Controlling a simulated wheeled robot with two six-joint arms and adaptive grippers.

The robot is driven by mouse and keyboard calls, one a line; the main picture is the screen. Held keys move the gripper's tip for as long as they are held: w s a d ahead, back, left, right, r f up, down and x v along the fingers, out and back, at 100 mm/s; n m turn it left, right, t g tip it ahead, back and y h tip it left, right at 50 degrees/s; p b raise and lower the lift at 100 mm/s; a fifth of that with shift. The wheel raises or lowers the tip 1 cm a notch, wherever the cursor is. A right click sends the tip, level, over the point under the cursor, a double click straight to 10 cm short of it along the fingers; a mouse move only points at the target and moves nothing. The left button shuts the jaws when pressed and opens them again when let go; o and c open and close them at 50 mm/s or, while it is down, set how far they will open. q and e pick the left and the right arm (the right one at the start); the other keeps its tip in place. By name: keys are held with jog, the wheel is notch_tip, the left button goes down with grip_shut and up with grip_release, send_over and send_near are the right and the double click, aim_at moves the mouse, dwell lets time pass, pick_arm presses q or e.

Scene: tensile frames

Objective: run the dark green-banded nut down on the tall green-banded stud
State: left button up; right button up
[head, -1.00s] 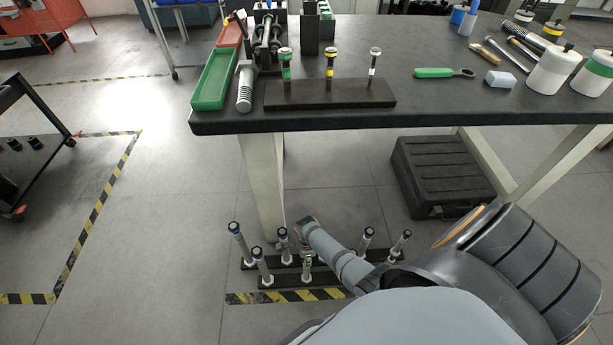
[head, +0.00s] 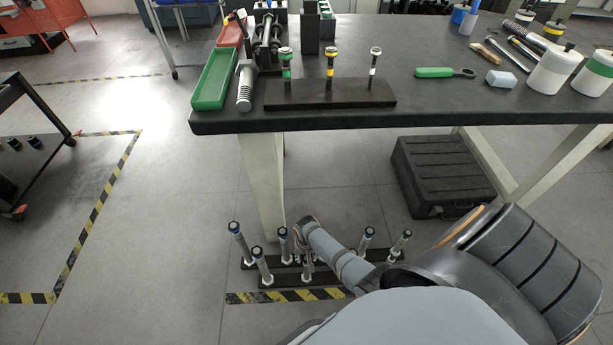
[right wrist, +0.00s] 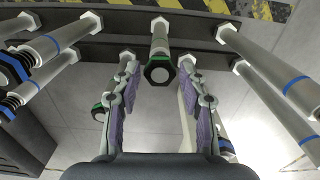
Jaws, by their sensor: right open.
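In the right wrist view a grey stud with a green band and a dark hex nut (right wrist: 158,70) at its near end points toward the camera. A second stud with a green band (right wrist: 97,109) shows at the left, partly behind a finger. My right gripper (right wrist: 160,100) is open, its two fingers apart on either side of the central nut, with no clear contact. In the head view this gripper (head: 304,252) is low among the studs at the floor rack and partly hides the middle stud. How far the nut is threaded cannot be told. My left gripper is not in view.
Blue-banded studs (right wrist: 295,85) stand close on both sides. The black rack bar (head: 375,254) is near yellow-black floor tape (head: 285,297). The workbench (head: 430,100) is above, with green, yellow and white-banded pieces on a black block (head: 330,94). A black case (head: 443,175) lies under it.

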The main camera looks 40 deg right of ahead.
jog(key=n, duration=0.6)
jog(key=shift+r+p, duration=0.1)
jog(key=shift+p, duration=0.2)
jog(key=shift+c, duration=0.2)
